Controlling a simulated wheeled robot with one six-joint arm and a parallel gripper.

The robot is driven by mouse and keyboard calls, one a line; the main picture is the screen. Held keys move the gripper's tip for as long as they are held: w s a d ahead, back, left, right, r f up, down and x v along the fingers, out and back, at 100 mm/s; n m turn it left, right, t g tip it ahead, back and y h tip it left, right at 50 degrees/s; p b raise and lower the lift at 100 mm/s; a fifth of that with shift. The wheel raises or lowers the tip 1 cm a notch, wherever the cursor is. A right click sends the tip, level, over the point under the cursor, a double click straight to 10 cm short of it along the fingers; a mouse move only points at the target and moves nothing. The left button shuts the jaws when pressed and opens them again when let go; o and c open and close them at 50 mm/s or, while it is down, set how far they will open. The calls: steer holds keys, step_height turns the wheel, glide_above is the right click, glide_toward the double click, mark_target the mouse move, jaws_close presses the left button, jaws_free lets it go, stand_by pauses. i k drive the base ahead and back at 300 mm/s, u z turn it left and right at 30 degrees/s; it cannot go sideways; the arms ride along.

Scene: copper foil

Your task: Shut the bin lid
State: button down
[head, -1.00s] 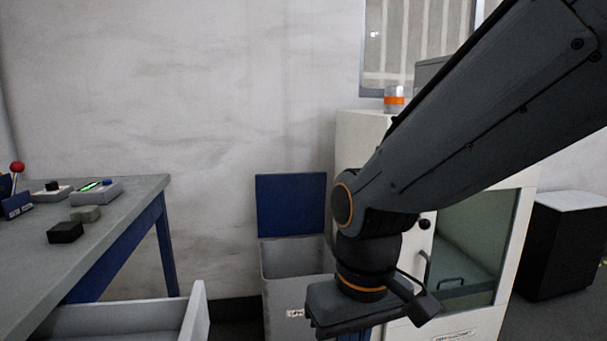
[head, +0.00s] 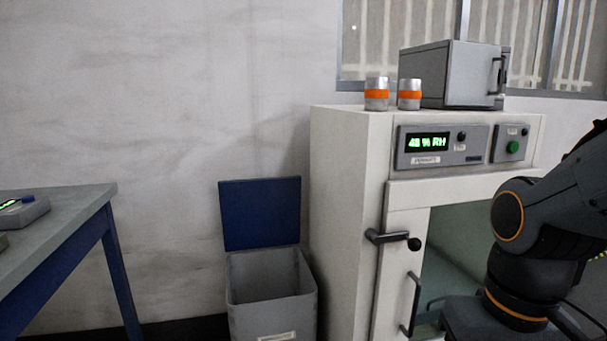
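The bin (head: 272,312) is a grey box with a pale label on its front, standing on the floor against the wall. Its blue lid (head: 261,214) stands upright at the back edge, so the bin is open and its inside looks empty as far as I can see. My arm is at the right, in front of the cabinet, well to the right of the bin.
A white cabinet (head: 349,209) with a humidity display, a lever handle (head: 392,238) and a glass door stands just right of the bin. Two orange-banded cans and a grey box (head: 463,76) sit on top. A workbench (head: 60,222) stands at the left, with a gap before the bin.

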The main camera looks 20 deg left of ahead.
mark_target(259, 214)
steer(key=i, duration=0.75)
steer(key=u, duration=1.05)
steer(key=i, duration=0.5)
steer(key=u, duration=0.05)
